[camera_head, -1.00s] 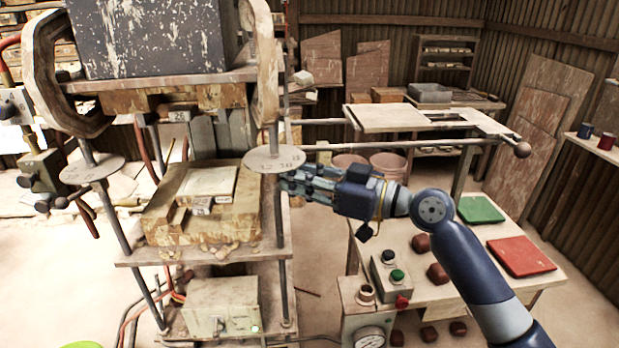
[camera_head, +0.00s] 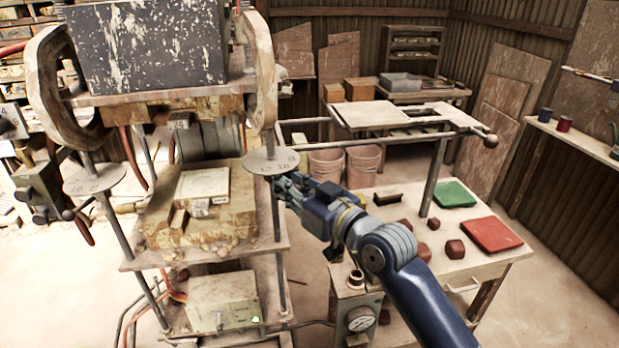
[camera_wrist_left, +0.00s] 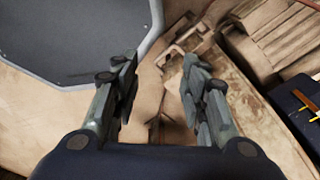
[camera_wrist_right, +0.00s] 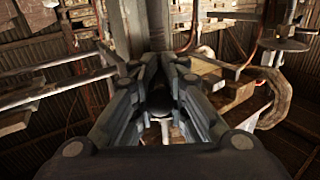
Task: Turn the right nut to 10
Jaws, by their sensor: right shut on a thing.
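The right nut (camera_head: 272,161) is a round, flat grey disc with numbers on its face, on the right threaded rod of the press (camera_head: 165,45). A "10" and a "12" seem to show on its front part, though small. My right gripper (camera_head: 279,181) is at the disc's front right edge, just under it, and is shut on the nut. In the right wrist view the fingers (camera_wrist_right: 163,95) close in around the rod area; the contact itself is dark. The left nut (camera_head: 94,179) is a similar disc on the left rod. My left gripper (camera_wrist_left: 160,85) is open and empty in its wrist view.
To the right stands a table with a green tile (camera_head: 454,194), a red tile (camera_head: 491,234) and several dark red lumps. A rail frame (camera_head: 400,115) stands behind my right arm.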

